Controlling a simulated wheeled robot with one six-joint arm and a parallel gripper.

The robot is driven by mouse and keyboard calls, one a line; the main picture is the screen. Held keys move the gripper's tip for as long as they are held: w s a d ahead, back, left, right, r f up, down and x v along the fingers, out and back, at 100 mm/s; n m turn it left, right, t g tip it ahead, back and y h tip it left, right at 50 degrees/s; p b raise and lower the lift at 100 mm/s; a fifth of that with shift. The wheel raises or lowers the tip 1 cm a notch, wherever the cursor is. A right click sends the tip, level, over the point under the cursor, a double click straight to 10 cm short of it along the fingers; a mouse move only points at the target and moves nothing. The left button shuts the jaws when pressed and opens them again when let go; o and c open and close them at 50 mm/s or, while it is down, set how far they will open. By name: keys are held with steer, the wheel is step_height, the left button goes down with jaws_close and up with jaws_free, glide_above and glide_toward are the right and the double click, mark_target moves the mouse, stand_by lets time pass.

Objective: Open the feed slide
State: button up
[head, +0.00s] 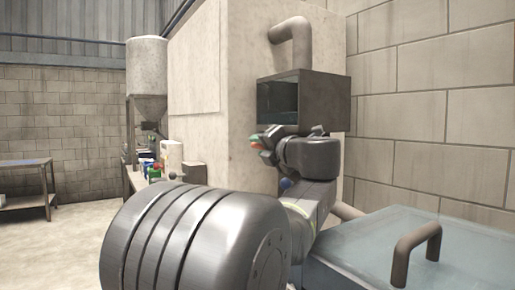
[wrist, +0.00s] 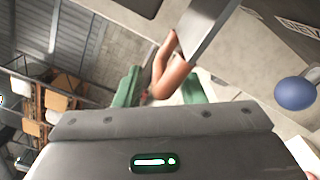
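In the wrist view a copper-coloured bent handle (wrist: 172,76) is fixed to a flat grey metal plate (wrist: 208,28), which looks like the feed slide. My gripper (wrist: 163,88) has green fingers, one on each side of the handle's lower bend. The fingers stand apart, with a visible gap between the left finger and the handle. The right finger is close to the handle, and I cannot tell whether it touches. In the head view my gripper (head: 257,141) is small, in front of the pale wall below the dark box, and the handle is hard to make out.
A blue ball knob (wrist: 295,94) is at the right in the wrist view. The dark box (head: 312,100) with a pipe above is over my wrist. A hopper (head: 147,68) stands at the left. A bin lid with a handle (head: 417,254) is at the lower right.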

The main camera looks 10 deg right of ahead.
steer(key=shift+x, duration=0.85)
steer(key=shift+c, duration=0.5)
jaws_close()
